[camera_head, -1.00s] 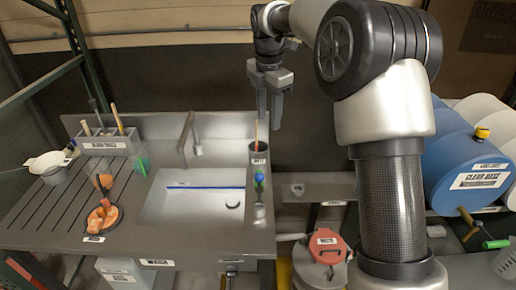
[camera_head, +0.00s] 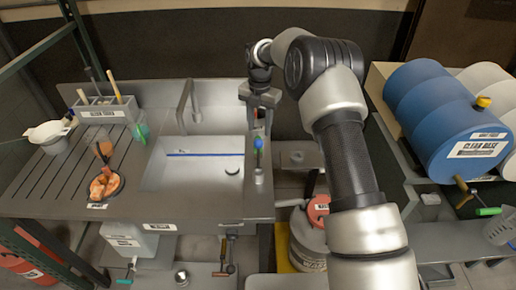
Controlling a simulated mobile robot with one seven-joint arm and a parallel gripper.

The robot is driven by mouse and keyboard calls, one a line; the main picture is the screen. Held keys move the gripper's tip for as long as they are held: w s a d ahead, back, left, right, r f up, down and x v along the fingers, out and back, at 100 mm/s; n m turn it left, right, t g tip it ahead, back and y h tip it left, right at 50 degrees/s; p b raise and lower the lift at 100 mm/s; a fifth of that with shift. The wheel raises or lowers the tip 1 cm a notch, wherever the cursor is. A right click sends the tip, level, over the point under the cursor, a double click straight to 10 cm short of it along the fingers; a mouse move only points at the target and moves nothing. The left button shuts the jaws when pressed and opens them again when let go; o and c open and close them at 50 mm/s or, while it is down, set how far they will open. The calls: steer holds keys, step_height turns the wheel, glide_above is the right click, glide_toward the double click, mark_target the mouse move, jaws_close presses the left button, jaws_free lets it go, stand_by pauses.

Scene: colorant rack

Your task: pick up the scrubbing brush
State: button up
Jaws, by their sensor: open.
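My gripper (camera_head: 260,118) points down at the rear right corner of the sink, with its jaws open and no object visible between them. It covers most of the labelled cup that stands there. Just in front of it, a slim tool with a blue and green head (camera_head: 258,145) stands upright in a small grey holder (camera_head: 258,177) on the right rim. It may be the scrubbing brush, but it is too small to be sure. Several upright handles (camera_head: 113,86) stand in a labelled grey caddy (camera_head: 101,112) at the back left; their heads are hidden.
Orange pieces (camera_head: 102,183) lie on a black dish on the ribbed drainboard. A lidded pail (camera_head: 306,235) stands right of the sink.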

steer(key=shift+s+a+f+p, duration=0.15)
steer(key=shift+f+p, duration=0.15)
steer(key=shift+f, duration=1.2)
steer(key=shift+s+a+f+p, duration=0.1)
steer(key=shift+f+p, duration=0.2)
steer(key=shift+f, duration=1.15)
jaws_close()
